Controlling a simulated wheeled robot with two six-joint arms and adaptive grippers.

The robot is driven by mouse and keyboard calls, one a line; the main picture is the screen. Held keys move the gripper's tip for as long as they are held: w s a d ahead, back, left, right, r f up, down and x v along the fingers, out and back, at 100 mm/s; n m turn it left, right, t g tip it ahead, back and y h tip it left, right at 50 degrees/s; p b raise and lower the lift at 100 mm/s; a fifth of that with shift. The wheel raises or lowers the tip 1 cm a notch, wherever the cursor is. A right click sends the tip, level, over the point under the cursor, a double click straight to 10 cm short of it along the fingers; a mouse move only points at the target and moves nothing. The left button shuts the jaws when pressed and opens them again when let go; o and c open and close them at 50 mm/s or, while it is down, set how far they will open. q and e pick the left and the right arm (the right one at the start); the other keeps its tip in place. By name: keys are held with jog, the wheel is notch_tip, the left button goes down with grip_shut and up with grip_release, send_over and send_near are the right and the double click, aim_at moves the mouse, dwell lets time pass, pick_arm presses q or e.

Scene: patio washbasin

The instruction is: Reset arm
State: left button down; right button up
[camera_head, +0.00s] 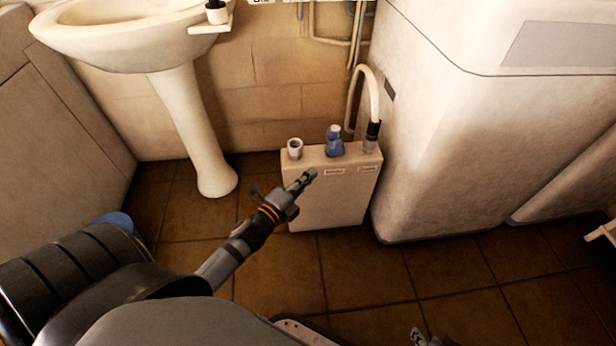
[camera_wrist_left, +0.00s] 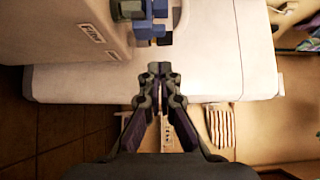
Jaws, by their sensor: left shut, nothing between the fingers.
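My left gripper (camera_head: 305,180) reaches in from the left in the head view, in front of the white box with fittings. Its fingers are shut with nothing between them; the closed fingertips also show in the left wrist view (camera_wrist_left: 160,70). A small grey metallic part at the bottom edge of the head view looks like the tip of my right gripper (camera_head: 418,338); the rest is cut off, and I cannot tell whether it is open.
The white box (camera_head: 335,200) stands on the brown tiled floor with a blue valve (camera_head: 335,142) and a grey-white hose (camera_head: 374,95) on top. A pedestal washbasin (camera_head: 190,120) stands behind left, a large white cabinet (camera_head: 450,130) right.

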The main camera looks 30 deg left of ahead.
dwell(0.3)
